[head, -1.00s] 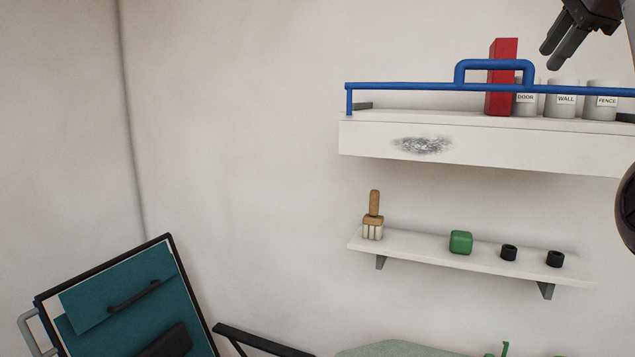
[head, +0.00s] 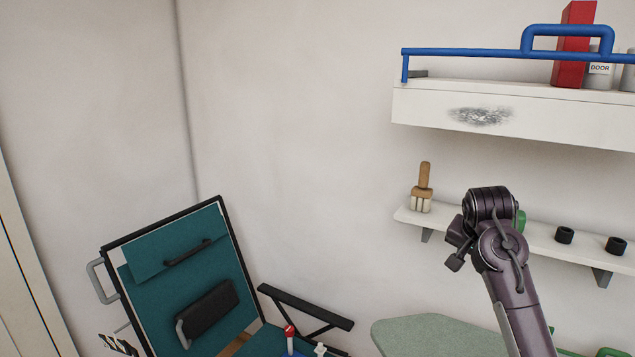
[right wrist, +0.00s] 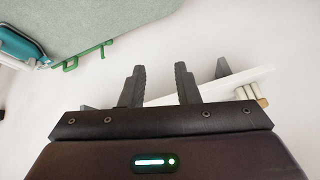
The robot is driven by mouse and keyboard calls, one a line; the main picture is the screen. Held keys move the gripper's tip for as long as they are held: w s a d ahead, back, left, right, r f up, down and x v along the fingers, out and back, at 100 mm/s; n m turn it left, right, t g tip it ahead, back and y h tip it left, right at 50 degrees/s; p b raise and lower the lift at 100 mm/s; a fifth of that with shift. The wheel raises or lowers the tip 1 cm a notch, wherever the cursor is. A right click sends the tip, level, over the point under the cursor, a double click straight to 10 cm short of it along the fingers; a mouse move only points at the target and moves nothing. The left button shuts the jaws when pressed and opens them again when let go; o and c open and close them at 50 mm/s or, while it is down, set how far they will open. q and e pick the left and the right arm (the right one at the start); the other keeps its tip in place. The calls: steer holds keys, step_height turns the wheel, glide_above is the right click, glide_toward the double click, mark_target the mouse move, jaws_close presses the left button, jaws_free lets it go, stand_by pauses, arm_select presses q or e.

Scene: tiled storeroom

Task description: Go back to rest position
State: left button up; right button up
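My right gripper (head: 455,248) is in the head view, in front of the lower white shelf, with its arm rising from the bottom edge. It also shows in the right wrist view (right wrist: 159,70), where its two dark fingers stand apart with nothing between them. It appears clear of the shelf and touches nothing that I can make out. My left gripper is not in either view.
The lower shelf (head: 545,236) holds a brush (head: 422,188), a partly hidden green block and black cups. Above is a shelf (head: 510,115) with a blue rail (head: 460,51) and red box (head: 574,45). A teal folding chair (head: 180,275) stands left. Bare wall lies between.

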steer(key=s+a+f+n+g+y, duration=0.1)
steer(key=s+a+f+n, duration=0.25)
steer(key=s+f, duration=0.55)
steer(key=s+a+f+n, duration=0.3)
steer(key=s+a+f, duration=0.3)
steer(key=f, duration=0.4)
steer(key=s+a+f+n+g+y, duration=0.1)
steer(key=s+a+f+n, duration=0.1)
steer(key=s, duration=0.8)
steer(key=s+a+f+n+y, duration=0.1)
steer(key=s+f+n, duration=0.15)
steer(key=s, duration=0.75)
step_height(320, 180, down, 32)
steer(key=s+g+b, duration=0.2)
steer(key=b, duration=0.2)
steer(key=s+d+f+b, duration=0.3)
steer(key=s+f, duration=1.6)
steer(key=f, duration=0.4)
steer(key=shift+s+n+g, duration=0.3)
steer(key=shift+s+g, duration=0.05)
steer(key=shift+g, duration=0.05)
